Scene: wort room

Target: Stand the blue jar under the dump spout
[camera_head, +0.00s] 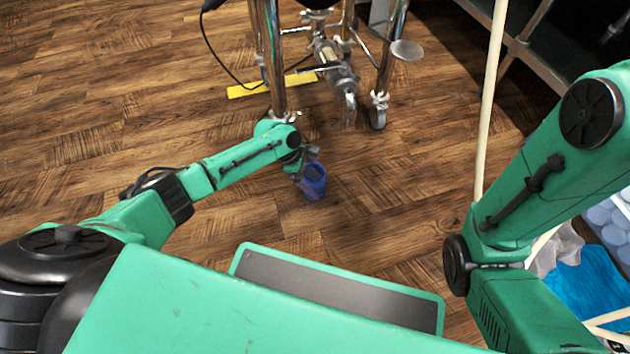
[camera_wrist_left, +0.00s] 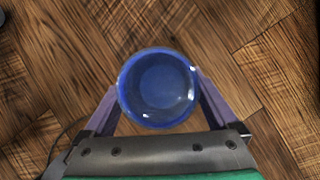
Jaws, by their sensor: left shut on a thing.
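The blue jar (camera_head: 314,183) is upright and open at the top, with nothing visible inside. My left gripper (camera_head: 307,168) is shut on it, one finger on each side. In the left wrist view the jar (camera_wrist_left: 158,88) sits between the fingers, seen from above. I cannot tell whether its base touches the floor. The dump spout (camera_head: 350,103) is the metal outlet below the steel vessel on legs. It lies beyond the jar and a little to its right, so the jar is not under it. My right arm enters at the right; its gripper is out of view.
Steel legs (camera_head: 272,60) on casters stand either side of the spout. A yellow bar (camera_head: 270,86) and a black cable lie on the floor at the left leg. A pale pole (camera_head: 490,90) rises at the right. Wooden floor (camera_head: 400,165) between jar and spout is clear.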

